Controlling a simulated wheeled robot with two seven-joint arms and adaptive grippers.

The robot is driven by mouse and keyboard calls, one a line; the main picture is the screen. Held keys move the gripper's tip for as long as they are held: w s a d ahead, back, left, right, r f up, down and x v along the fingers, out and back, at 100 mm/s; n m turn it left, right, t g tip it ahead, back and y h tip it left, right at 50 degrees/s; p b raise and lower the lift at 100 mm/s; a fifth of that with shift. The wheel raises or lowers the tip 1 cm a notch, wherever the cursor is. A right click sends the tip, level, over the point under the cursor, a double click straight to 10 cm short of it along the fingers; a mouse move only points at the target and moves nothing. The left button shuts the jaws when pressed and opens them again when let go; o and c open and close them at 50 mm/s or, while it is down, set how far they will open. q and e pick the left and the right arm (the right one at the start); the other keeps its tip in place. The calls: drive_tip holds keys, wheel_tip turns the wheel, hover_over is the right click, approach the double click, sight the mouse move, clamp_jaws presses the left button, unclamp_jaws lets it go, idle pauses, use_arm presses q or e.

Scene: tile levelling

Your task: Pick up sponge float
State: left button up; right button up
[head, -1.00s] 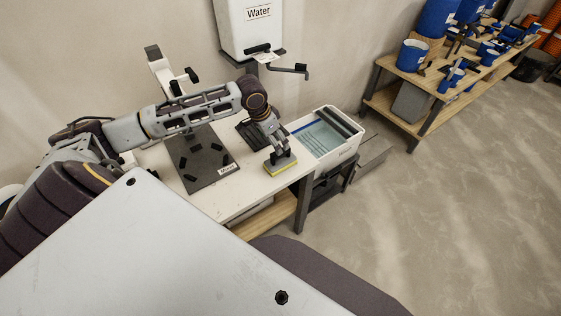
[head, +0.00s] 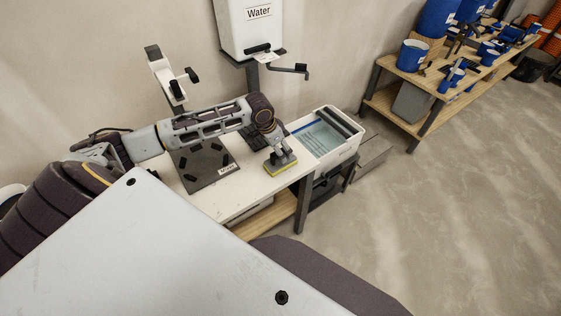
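The sponge float (head: 281,168), a grey plate with a yellow sponge underneath, lies on the white table near its front right corner. My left gripper (head: 276,151) points down from above, right at the float's upper side. Its fingers cover the float's handle. The fingers are small and dark here, so I cannot tell whether they are open or shut around the handle. My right gripper is out of view.
A white wash tub (head: 336,155) with water and rollers stands just right of the float. A dark mixer base plate (head: 204,171) is to the left. A water tank (head: 247,35) hangs behind. A wooden bench (head: 420,75) with blue buckets is farther right.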

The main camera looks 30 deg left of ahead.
use_arm(q)
drive_tip(key=shift+x, duration=1.1)
drive_tip(key=shift+x, duration=2.55)
drive_tip(key=shift+a, duration=0.1)
drive_tip(key=shift+w, duration=0.1)
drive_tip(key=c, duration=1.3)
drive_tip(key=shift+o, duration=0.2)
drive_tip(key=shift+r, duration=0.1)
drive_tip(key=shift+r, duration=4.95)
